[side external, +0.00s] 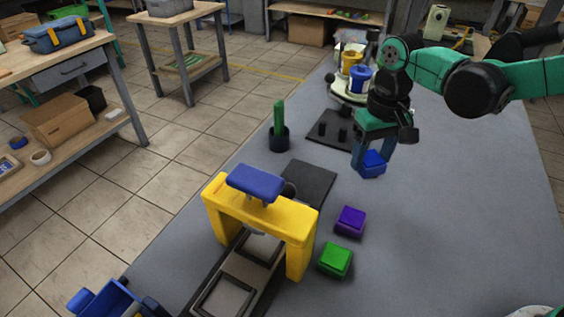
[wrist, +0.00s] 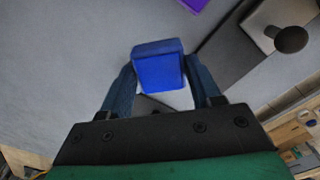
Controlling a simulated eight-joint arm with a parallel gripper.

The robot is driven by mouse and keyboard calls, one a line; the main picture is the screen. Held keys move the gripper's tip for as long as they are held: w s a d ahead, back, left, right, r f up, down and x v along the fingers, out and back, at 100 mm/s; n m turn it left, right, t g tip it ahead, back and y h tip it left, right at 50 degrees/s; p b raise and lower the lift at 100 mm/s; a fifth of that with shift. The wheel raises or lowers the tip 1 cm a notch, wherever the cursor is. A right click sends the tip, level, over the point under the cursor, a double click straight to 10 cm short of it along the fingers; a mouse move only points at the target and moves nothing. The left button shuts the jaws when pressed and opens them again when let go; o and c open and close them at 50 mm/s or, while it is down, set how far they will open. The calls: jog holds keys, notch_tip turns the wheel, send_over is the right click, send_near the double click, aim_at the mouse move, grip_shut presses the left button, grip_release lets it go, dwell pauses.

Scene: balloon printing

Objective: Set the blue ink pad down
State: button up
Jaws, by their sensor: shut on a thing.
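The blue ink pad (side external: 372,164) is a small blue block between the fingers of my gripper (side external: 369,154) in the side view. My gripper is shut on it, with the fingers pointing down. In the wrist view the blue ink pad (wrist: 160,68) sits between the two dark blue fingers of my gripper (wrist: 160,80). It is at or just above the grey table (side external: 440,220); I cannot tell whether it touches.
A purple pad (side external: 350,221) and a green pad (side external: 335,259) stand beside the yellow press (side external: 262,215). A dark cup with a green stick (side external: 279,135) and a black holder (side external: 332,130) are left of my gripper. The table's right side is clear.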

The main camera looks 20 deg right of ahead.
aim_at(360, 196)
jog(key=shift+f, duration=3.4)
jog(key=shift+f, duration=0.15)
jog(key=o, duration=1.1)
jog(key=shift+c, duration=0.2)
